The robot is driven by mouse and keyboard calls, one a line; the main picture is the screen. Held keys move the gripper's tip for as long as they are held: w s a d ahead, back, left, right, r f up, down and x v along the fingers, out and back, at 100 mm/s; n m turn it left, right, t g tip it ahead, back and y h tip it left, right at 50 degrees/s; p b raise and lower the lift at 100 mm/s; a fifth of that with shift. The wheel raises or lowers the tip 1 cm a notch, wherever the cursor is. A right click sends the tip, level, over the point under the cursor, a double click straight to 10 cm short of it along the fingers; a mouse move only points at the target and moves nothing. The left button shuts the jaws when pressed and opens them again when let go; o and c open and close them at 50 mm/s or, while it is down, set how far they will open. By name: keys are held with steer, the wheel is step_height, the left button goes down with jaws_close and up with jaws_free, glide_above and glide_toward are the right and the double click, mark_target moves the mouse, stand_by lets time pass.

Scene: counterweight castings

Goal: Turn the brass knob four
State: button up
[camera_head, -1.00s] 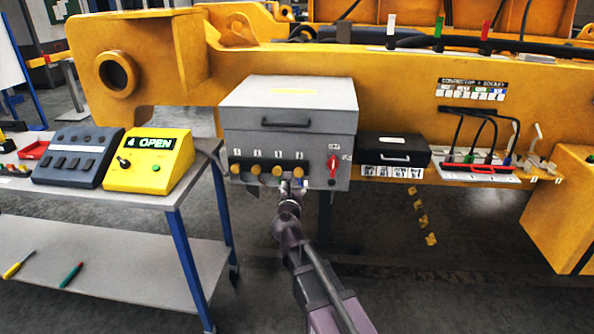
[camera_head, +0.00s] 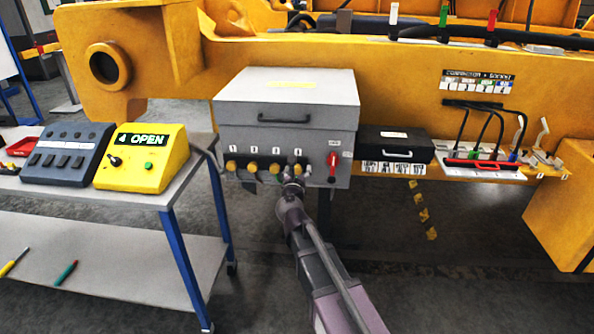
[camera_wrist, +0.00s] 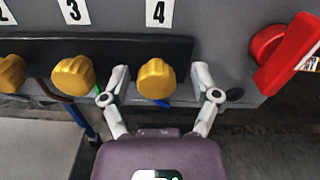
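Brass knob four (camera_wrist: 156,79) sits under the label "4" (camera_wrist: 159,13) in the wrist view, the rightmost of a row of brass knobs on the grey box (camera_head: 286,100). My gripper (camera_wrist: 160,84) is open, with one finger on each side of knob four; small gaps show between the fingers and the knob. In the head view my gripper (camera_head: 295,172) is at the right end of the knob row and partly hides knob four. Knob three (camera_wrist: 73,77) is just left of my left finger.
A red lever (camera_wrist: 284,50) is close right of my right finger; it also shows in the head view (camera_head: 332,167). A yellow box with a display reading "4 OPEN" (camera_head: 143,158) stands on the cart at left. A black case (camera_head: 393,147) is to the right.

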steer(key=shift+a, duration=0.15)
jaws_close()
